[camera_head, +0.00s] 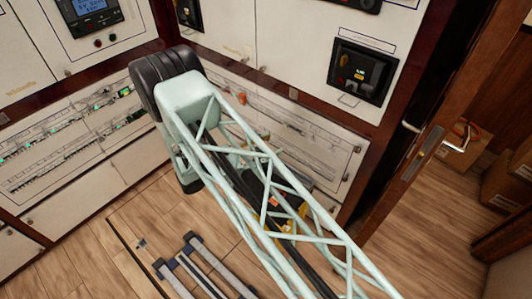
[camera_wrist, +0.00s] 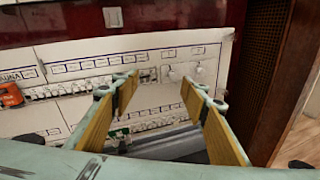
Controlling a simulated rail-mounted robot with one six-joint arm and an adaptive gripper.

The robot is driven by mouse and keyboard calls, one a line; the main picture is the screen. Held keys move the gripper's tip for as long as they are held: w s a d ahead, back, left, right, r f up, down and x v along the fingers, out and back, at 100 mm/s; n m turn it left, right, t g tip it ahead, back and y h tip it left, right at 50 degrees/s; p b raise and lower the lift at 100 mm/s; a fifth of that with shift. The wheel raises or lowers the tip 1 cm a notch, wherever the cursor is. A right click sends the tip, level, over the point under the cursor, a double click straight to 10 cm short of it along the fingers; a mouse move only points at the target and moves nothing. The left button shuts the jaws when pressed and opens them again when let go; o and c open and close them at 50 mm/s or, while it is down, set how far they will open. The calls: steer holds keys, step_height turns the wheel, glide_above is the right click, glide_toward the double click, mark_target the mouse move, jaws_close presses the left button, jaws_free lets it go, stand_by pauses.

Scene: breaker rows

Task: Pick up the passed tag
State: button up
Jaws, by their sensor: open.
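I cannot pick out the passed tag for certain. In the wrist view, a small green piece (camera_wrist: 118,133) shows low on the breaker panel, close to the left finger; I cannot tell whether it is a tag. My gripper (camera_wrist: 158,88) is open and empty, its two yellow-padded fingers spread wide in front of the white panel. The fingers hide parts of the breaker rows. In the head view my own arm hides most of the gripper and of the panel in front of it.
The white breaker panel (camera_wrist: 215,52) carries rows of switches. An orange item (camera_wrist: 10,95) is on its left side.

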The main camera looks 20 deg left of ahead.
steer(key=s+a+f+n+t+y, duration=0.1)
steer(key=a+f+n, duration=0.1)
steer(key=a+f, duration=0.3)
steer(key=s+a+f+n+t+y+b, duration=0.1)
steer(key=s+a+f+n+t+y, duration=0.1)
steer(key=a+f, duration=0.3)
step_height(320, 180, down, 4)
steer(key=shift+s+a+n+y, duration=0.15)
steer(key=shift+n+y, duration=0.15)
steer(key=shift+n, duration=0.4)
steer(key=b+x, duration=0.1)
steer(key=x, duration=0.7)
steer(key=shift+w, duration=0.3)
steer(key=shift+r, duration=0.1)
steer(key=shift+b+x, duration=0.7)
steer(key=shift+x, duration=1.95)
steer(key=c, duration=0.8)
